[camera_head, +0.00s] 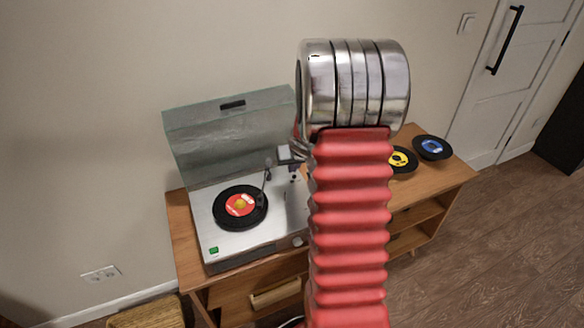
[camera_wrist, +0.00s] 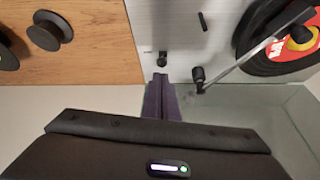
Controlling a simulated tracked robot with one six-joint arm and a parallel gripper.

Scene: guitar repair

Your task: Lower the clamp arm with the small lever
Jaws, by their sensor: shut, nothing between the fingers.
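The pictures show a turntable (camera_head: 285,215) with a thin metal tonearm (camera_head: 265,180), its head over the black record (camera_head: 222,208). I cannot tell whether it touches the record. In the wrist view, the tonearm (camera_wrist: 240,58) runs from a black pivot post to the record (camera_wrist: 262,68). A small black lever or knob (camera_wrist: 161,59) stands on the deck just ahead of my fingertips; I cannot tell if they touch. A short black rod (camera_wrist: 203,21) is farther along. My gripper (camera_wrist: 161,78) is shut and empty, behind the tonearm in the head view (camera_head: 292,156).
The clear lid (camera_head: 225,125) stands open behind the deck. The wooden cabinet (camera_head: 184,245) carries more records, one with a yellow label (camera_head: 401,158) and one with a blue label (camera_head: 432,147), at the right. My red arm hides the deck's right part in the head view.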

